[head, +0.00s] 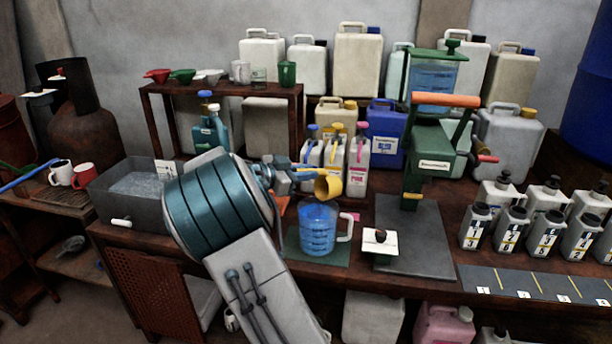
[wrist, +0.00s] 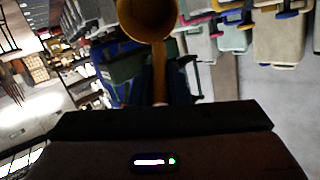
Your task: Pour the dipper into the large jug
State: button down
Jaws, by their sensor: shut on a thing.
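A yellow dipper (head: 329,187) is held by my gripper (head: 294,176) in the head view, with its cup just above the large jug. In the wrist view the dipper cup (wrist: 147,18) shows at the top with its handle running down to the jaws. The large jug (head: 318,232) is clear blue with dark marks and a pale handle on its right. It stands upright on a green mat (head: 290,243) on the bench. The dipper's cup is apart from the jug's rim. Whether liquid is in the cup cannot be seen.
Behind stand several bottles with coloured pumps (head: 357,165) and a blue canister (head: 386,135). A green hand-cranked dispenser (head: 428,150) stands right of the jug. A grey vat of liquid (head: 135,195) is at the left. Numbered bottles (head: 545,235) stand at the right. The dark board (head: 425,245) is mostly bare.

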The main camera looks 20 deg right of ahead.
jog(key=shift+s+a+f+h+b, duration=0.1)
jog(key=shift+a+f+h+b, duration=0.3)
jog(key=shift+b, duration=1.15)
jog(key=shift+s+a+f+h+b, duration=0.15)
jog(key=shift+a+h+b, duration=0.45)
jog(key=shift+b, duration=0.95)
jog(key=shift+a+f+h+b, duration=0.3)
jog(key=shift+h+b, duration=0.3)
jog(key=shift+b, duration=0.95)
jog(key=shift+s+a+f+t+h+b, duration=0.15)
jog(key=shift+a+t+h+b, duration=0.5)
jog(key=shift+b, duration=2.05)
jog(key=shift+s+a+r+h+b, duration=0.15)
jog(key=shift+a+h+b, duration=0.25)
jog(key=shift+h+b, duration=0.45)
jog(key=shift+w+a+r+h+b, duration=0.1)
jog(key=shift+a+h+b, duration=0.3)
jog(key=shift+b, duration=0.85)
jog(key=shift+d+r+y+p, duration=0.2)
jog(key=shift+d+y+p, duration=0.15)
jog(key=shift+p, duration=0.9)
jog(key=shift+d+f+y+p, duration=0.15)
jog(key=shift+f+y+p, duration=0.05)
jog(key=shift+y+p, duration=0.2)
jog(key=shift+f+b, duration=0.15)
jog(key=shift+b, duration=0.2)
